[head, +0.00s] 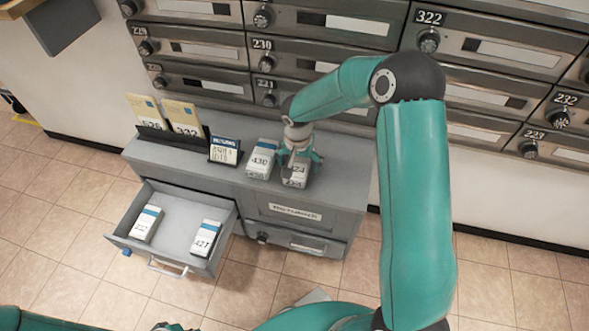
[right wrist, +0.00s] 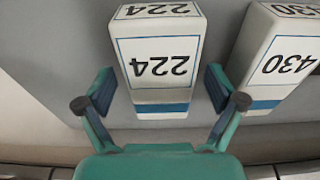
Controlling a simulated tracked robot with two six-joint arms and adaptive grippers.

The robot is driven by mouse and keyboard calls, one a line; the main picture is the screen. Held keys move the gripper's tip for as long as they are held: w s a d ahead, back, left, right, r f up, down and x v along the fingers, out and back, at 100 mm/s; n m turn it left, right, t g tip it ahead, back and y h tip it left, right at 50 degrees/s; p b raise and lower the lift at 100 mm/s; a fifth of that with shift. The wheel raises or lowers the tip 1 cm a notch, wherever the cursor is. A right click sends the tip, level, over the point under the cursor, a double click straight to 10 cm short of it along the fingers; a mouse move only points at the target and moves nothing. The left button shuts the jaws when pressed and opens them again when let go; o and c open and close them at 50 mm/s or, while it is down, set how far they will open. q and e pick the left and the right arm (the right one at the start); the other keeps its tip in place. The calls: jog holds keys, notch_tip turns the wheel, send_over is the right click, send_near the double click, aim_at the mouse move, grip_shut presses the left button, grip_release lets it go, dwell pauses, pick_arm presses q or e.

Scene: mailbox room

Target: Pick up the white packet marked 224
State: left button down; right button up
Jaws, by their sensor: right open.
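The white packet marked 224 (head: 295,181) stands on top of the grey cabinet near its right end, partly hidden by my right gripper (head: 299,160). In the right wrist view the packet (right wrist: 158,62) shows its number upside down and a blue band. My right gripper (right wrist: 160,90) is open there, with one finger on each side of the packet's near part and a gap visible on both sides. A small part of what looks like my left gripper (head: 174,327) shows at the bottom edge of the head view; its jaws cannot be made out.
A white packet marked 430 (head: 262,158) stands close beside packet 224, also in the right wrist view (right wrist: 283,58). An open drawer (head: 185,200) holds two more packets. Card holders (head: 177,138) stand at the cabinet's left. Mailboxes (head: 325,55) line the wall behind.

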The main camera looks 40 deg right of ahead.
jog(key=shift+c, duration=0.2)
jog(key=c, duration=1.3)
jog(key=shift+r, duration=0.15)
